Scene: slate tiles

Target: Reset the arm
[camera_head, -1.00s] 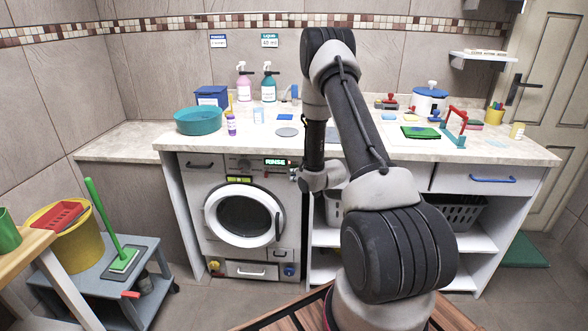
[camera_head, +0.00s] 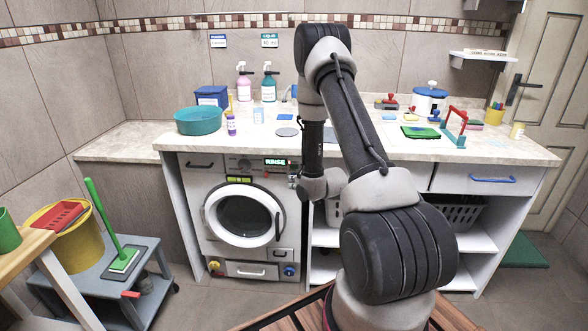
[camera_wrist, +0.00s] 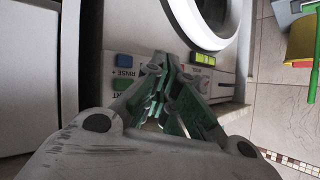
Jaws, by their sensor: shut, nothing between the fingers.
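My arm rises in the middle of the head view and folds down in front of the counter. In that view the gripper itself is hidden behind the arm's links. In the wrist view my gripper (camera_wrist: 172,100) is shut and empty, its fingers together. It hangs in front of the washing machine's control panel (camera_wrist: 225,85), beside a green button (camera_wrist: 122,86) and a blue button (camera_wrist: 124,60). I cannot tell whether the fingers touch the panel. The washing machine (camera_head: 240,215) has its round door shut and its display reads RINSE.
The counter (camera_head: 345,148) holds a teal basin (camera_head: 198,120), pump bottles (camera_head: 268,86), a white pot (camera_head: 430,98) and a red-and-teal frame (camera_head: 453,128). A grey cart (camera_head: 105,280) with a yellow bucket (camera_head: 75,245) stands at left. Floor in front of the washer is clear.

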